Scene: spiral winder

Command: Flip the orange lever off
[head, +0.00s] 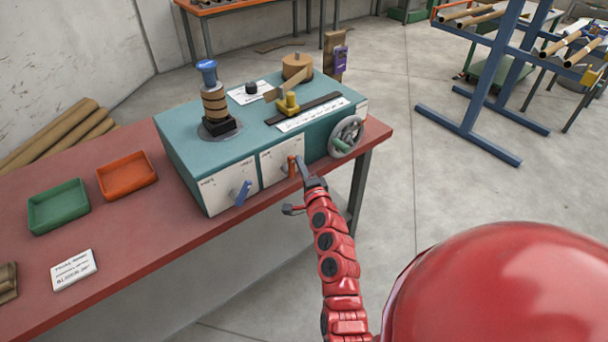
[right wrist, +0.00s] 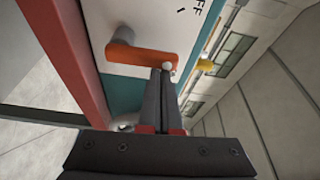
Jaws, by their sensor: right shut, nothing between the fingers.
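The orange lever (head: 291,166) is on a white panel on the front of the teal machine (head: 182,142), and it looks about upright in the head view. In the right wrist view the orange lever (right wrist: 138,55) runs across the picture, with a pale round tip at its right end. My right gripper (head: 300,161) is shut and empty, right beside the lever. In the right wrist view its fingertips (right wrist: 161,71) are against or just short of the lever's tip end; I cannot tell if they touch. My left gripper is not in view.
A blue lever (head: 243,193) is on the panel to the left, and a handwheel (head: 347,136) is at the machine's right end. A green tray (head: 58,206), an orange tray (head: 127,176) and a card (head: 73,270) lie on the red table (head: 155,245).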

